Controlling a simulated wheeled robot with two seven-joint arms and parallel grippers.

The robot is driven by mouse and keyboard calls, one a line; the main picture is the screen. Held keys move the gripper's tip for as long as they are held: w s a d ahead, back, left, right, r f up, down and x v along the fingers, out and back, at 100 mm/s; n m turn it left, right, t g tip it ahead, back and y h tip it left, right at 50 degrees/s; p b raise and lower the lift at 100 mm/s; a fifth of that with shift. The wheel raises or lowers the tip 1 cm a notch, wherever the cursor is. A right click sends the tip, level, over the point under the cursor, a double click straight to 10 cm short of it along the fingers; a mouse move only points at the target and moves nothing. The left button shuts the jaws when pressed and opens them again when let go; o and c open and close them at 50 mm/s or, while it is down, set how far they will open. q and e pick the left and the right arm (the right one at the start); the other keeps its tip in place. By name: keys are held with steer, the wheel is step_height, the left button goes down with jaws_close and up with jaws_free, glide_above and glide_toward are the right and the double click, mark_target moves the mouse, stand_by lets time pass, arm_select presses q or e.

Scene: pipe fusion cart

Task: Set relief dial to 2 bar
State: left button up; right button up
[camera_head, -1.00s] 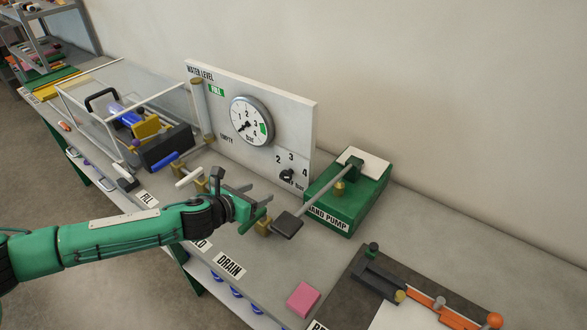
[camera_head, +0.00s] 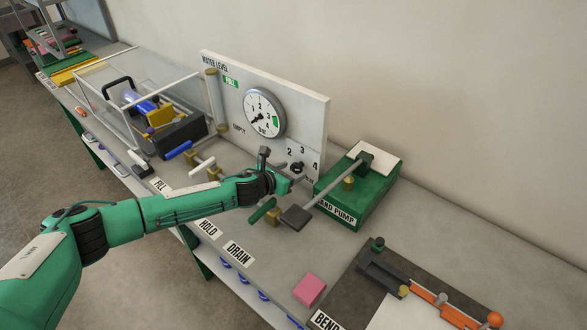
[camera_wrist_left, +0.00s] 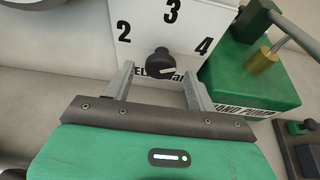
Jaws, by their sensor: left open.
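The relief dial (camera_head: 297,167) is a small black knob low on the white gauge panel, with the numbers 2, 3 and 4 around it. In the left wrist view the dial (camera_wrist_left: 159,62) shows a pale mark that runs roughly sideways, towards the 4 side. My left gripper (camera_head: 290,172) is open just in front of the panel at the dial. In the left wrist view the open left gripper (camera_wrist_left: 158,84) has a finger on each side of the dial's lower part, with gaps visible. Contact is not seen. My right gripper does not show.
The green hand pump (camera_head: 360,192) with its long lever stands close right of the dial. Valve handles, one green (camera_head: 262,209), sit below my left forearm. The round pressure gauge (camera_head: 264,113) is above. A pink block (camera_head: 309,290) lies at the front.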

arm_select(q)
steer(key=shift+x, duration=0.95)
steer(key=shift+c, duration=0.3)
steer(key=c, duration=0.9)
